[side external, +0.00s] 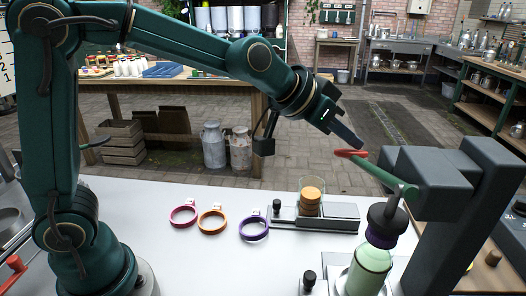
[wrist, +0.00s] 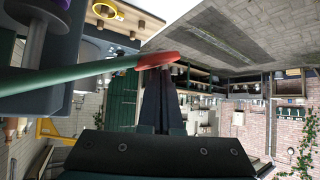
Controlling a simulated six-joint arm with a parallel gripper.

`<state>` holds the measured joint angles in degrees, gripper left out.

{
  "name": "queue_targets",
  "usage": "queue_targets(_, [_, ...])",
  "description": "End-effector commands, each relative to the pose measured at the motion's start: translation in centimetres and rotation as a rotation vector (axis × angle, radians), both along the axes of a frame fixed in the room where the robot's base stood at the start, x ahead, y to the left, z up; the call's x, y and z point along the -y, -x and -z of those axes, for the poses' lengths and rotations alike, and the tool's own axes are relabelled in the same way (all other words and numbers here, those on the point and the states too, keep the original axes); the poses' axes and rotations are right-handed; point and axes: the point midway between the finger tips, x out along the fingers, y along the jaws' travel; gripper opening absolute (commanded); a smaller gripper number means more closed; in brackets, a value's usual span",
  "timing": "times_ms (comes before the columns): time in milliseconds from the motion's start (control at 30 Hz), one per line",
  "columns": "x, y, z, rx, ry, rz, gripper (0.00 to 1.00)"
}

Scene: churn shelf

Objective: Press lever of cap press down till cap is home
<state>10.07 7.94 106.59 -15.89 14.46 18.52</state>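The cap press (side external: 435,180) is a dark grey frame at the right. Its green lever (side external: 378,171) slopes up to the left and ends in a red tip (side external: 350,153). A pale green bottle (side external: 368,270) stands under the press, with a purple cap (side external: 384,241) at its top, beneath the dark press head (side external: 387,218). I cannot tell how far the cap sits on the neck. My gripper (side external: 357,143) is just above the red tip; touching or apart is unclear. In the wrist view its two fingers lie together, empty, beside the red tip (wrist: 158,61).
Pink, orange and purple rings (side external: 254,228) lie on the white table (side external: 150,215) at left. A grey fixture (side external: 335,213) holding a clear tube (side external: 312,188) of cork-coloured discs stands behind the bottle. The table's left middle is clear.

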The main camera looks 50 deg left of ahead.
Motion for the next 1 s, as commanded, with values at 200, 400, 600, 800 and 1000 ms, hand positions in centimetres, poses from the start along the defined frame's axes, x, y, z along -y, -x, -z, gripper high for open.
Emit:
queue_targets(200, [0.2, 0.2, 1.0, -0.004, -0.001, 0.0, 0.0])
queue_targets(400, [0.2, 0.2, 0.9, -0.004, -0.001, 0.0, 0.0])
queue_targets(600, [0.4, 0.4, 1.7, -0.006, 0.0, 0.002, 0.0])
queue_targets(800, [0.6, 0.6, 2.5, -0.004, -0.001, 0.0, 0.0])
queue_targets(1000, [0.6, 0.6, 2.6, -0.004, -0.002, -0.001, 0.0])
